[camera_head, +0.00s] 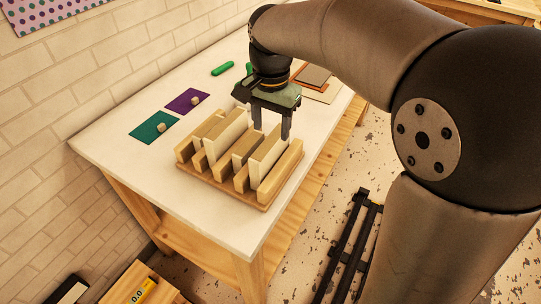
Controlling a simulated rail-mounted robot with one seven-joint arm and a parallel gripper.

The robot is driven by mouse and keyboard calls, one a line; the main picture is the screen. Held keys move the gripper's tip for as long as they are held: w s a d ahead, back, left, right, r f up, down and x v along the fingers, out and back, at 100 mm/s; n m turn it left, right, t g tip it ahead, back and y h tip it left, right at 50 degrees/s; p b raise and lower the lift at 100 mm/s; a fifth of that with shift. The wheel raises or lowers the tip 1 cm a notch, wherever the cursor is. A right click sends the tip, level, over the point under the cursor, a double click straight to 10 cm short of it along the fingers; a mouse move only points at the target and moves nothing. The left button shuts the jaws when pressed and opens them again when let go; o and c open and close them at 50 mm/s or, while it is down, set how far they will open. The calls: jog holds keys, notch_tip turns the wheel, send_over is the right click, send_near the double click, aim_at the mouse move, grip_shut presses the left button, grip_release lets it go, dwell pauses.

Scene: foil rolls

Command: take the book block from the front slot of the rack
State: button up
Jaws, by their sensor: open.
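A wooden rack (222,186) stands on the white table, with several upright tan dividers. A pale cream book block (265,160) stands in the slot nearest the rack's right end. A darker tan block (246,146) and another cream block (224,134) stand in slots further left. My gripper (272,132) points down, open and empty, over the far end of the right-hand cream block. One finger shows on each side of that end. I cannot tell whether the fingers touch it or hang above it.
A green roll (222,69) lies behind. Flat sheets (314,76) lie behind my gripper. The brick wall borders the left; the table's front strip is clear.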

aim_at(271, 141)
jog(key=shift+w+f+p, duration=0.2)
jog(key=shift+w+f, duration=0.05)
jog(key=shift+f, duration=1.05)
jog(key=shift+w+f+p, duration=0.15)
jog(key=shift+w+f, duration=0.05)
jog(key=shift+f, duration=1.1)
grip_shut()
